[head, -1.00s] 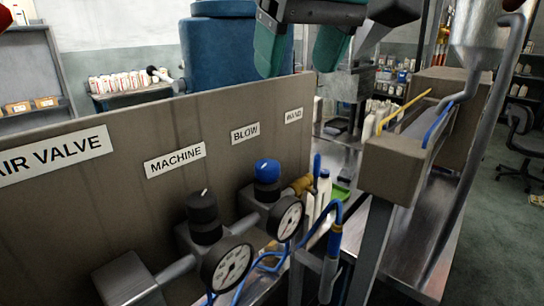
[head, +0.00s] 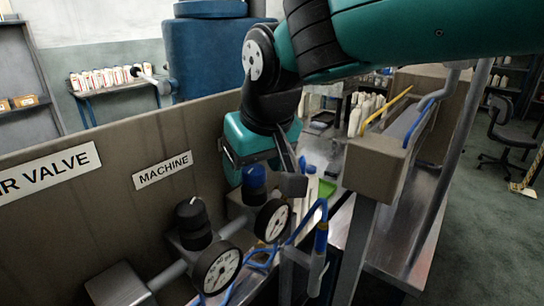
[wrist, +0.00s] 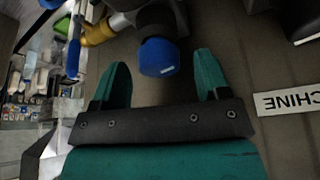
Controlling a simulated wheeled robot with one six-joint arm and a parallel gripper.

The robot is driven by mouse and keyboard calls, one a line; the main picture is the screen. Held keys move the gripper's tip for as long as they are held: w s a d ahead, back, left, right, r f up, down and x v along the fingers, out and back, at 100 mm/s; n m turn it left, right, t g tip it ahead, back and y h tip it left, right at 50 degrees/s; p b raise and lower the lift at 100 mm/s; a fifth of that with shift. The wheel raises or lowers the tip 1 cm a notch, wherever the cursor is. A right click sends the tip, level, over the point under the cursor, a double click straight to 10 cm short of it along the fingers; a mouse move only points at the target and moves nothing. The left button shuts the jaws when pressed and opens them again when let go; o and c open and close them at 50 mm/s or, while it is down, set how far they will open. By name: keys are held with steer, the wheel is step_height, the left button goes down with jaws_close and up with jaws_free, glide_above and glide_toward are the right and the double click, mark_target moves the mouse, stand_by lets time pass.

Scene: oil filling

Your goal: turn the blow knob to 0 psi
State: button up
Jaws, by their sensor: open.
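The blow knob is the blue cap (head: 254,178) on the right-hand regulator. It also shows in the wrist view (wrist: 158,57), where a small white mark is on its end. My gripper (wrist: 161,70) is open, with one green finger on each side of the knob and a gap on both sides. Whether the knob is between the fingers in depth or just beyond their tips I cannot tell. The blow gauge (head: 271,220) has a white dial too small to read. My arm hides the BLOW label in the head view.
The black machine knob (head: 192,217) and its gauge (head: 217,269) stand to the left of the blow knob. The brown panel (head: 110,230) is behind them. A blue hose (head: 300,228) and white bottles (head: 310,190) are close on the right.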

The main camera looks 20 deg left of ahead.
steer(key=shift+f, duration=0.25)
steer(key=c, duration=0.9)
steer(key=shift+w+n, duration=0.1)
steer(key=shift+n, duration=0.3)
steer(key=n+g, duration=0.1)
steer(key=n, duration=0.2)
steer(key=shift+r+y, duration=0.1)
steer(key=shift+y, duration=0.3)
steer(key=shift+n+g+p, duration=0.3)
steer(key=shift+n+g, duration=0.2)
steer(key=shift+n, duration=0.7)
